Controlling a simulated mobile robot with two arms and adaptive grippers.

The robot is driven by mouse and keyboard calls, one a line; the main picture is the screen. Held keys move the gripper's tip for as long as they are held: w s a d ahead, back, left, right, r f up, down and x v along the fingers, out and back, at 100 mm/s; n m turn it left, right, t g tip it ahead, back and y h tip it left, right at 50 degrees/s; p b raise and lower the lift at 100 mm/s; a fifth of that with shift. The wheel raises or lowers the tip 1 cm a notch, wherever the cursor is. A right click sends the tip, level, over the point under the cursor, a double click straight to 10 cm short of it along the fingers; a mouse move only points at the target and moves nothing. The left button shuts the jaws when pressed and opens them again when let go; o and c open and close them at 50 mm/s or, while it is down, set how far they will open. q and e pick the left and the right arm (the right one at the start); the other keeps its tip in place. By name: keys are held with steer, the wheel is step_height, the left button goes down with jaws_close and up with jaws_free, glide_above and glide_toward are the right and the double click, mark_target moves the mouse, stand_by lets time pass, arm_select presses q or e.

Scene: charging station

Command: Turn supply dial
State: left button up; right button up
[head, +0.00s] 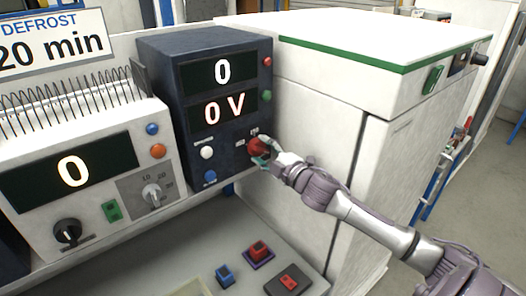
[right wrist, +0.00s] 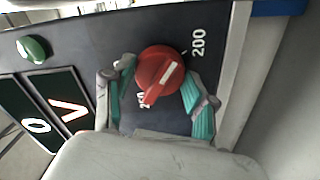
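The red supply dial (right wrist: 160,74) is on the dark power supply (head: 200,100), near its lower right corner. The dial (head: 257,148) is partly covered by my right gripper in the head view. Its white pointer line slants in the right wrist view, with a "200" mark beside it. The supply's displays read 0 and 0 V. My right gripper (right wrist: 160,95) is at the dial, with one teal-padded finger on each side. The fingers look spread, with narrow gaps to the dial; firm contact cannot be made out. My left gripper is not in view.
The supply has a white knob (head: 207,153), a blue knob (head: 210,177) and red and green buttons. A white unit (head: 80,160) with a display reading 0 stands left. A large white cabinet (head: 330,100) stands right.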

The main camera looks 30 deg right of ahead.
steer(key=o, duration=0.5)
steer(key=shift+c, duration=0.2)
steer(key=shift+s, duration=0.1)
steer(key=s, duration=1.2)
steer(key=shift+d, duration=0.45)
steer(key=shift+w, duration=0.1)
